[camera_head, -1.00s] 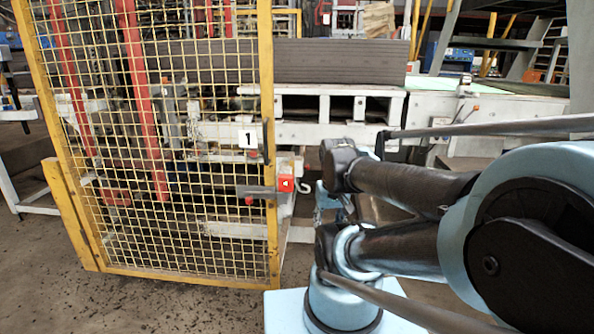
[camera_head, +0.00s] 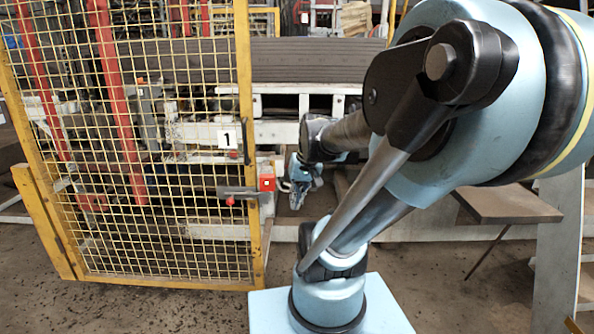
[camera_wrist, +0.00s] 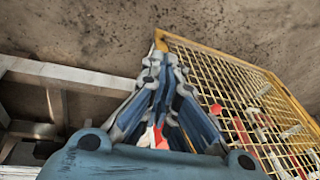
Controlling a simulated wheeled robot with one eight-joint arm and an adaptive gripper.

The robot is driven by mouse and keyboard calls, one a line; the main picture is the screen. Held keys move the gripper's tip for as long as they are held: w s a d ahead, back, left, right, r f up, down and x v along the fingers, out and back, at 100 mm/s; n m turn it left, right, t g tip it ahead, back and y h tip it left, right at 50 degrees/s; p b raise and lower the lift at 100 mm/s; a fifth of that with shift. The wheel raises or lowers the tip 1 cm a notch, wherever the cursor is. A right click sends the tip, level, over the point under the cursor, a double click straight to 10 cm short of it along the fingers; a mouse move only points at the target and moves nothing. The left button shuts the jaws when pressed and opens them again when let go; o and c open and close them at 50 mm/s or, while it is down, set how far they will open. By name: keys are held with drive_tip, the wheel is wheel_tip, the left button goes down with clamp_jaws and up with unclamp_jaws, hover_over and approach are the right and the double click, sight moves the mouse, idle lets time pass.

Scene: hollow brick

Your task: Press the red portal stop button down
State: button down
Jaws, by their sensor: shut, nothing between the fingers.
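A small red box with a pale mark (camera_head: 267,184) sits on the gate post's right side; it appears to be the portal stop button. A smaller red knob (camera_head: 230,201) hangs under the dark gate latch. My gripper (camera_head: 297,194) is just right of the red box in the head view, fingers pointing down; I cannot tell whether they touch it. In the wrist view my gripper (camera_wrist: 165,62) is shut and empty. A red patch (camera_wrist: 158,139) shows there between the finger linkages, partly hidden; it is likely the red box.
The yellow mesh gate (camera_head: 243,100) with a "1" sign (camera_head: 229,135) stands left of my gripper. A pale conveyor frame (camera_head: 275,132) carrying long grey slabs (camera_head: 320,60) runs behind. A brown plate (camera_head: 508,204) lies at right. The floor in front of the gate is clear.

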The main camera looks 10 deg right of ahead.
drive_tip(key=w+a+r+m+t+y, duration=0.1)
drive_tip(key=w+r+y, duration=0.1)
drive_tip(key=w, duration=0.8)
drive_tip(key=w+r+m+t+y, duration=0.1)
drive_tip(key=w+r+y, duration=0.15)
drive_tip(key=w, duration=0.85)
drive_tip(key=w+d+f+m+t+y, duration=0.1)
drive_tip(key=w+d, duration=0.1)
drive_tip(key=w, duration=0.7)
drive_tip(key=w+d+f+m+t+y, duration=0.1)
drive_tip(key=w+d+m+t, duration=0.15)
drive_tip(key=w, duration=0.65)
drive_tip(key=w+d+f+m+t+y, duration=0.1)
drive_tip(key=w+d+f, duration=0.3)
drive_tip(key=w, duration=0.2)
drive_tip(key=w+d+f+m+t, duration=0.1)
drive_tip(key=w+d+f+t, duration=0.1)
drive_tip(key=w+d+f, duration=0.3)
drive_tip(key=w+d+f+m+t, duration=0.3)
drive_tip(key=w+d+f+t, duration=0.1)
drive_tip(key=d+f, duration=0.6)
drive_tip(key=shift+w+d+f, duration=0.25)
drive_tip(key=shift+w+f, duration=0.4)
drive_tip(key=shift+f, duration=0.15)
drive_tip(key=shift+w+a, duration=0.1)
drive_tip(key=s+a+x, duration=0.1)
drive_tip(key=a+x, duration=0.1)
drive_tip(key=x, duration=1)
drive_tip(key=shift+a, duration=0.4)
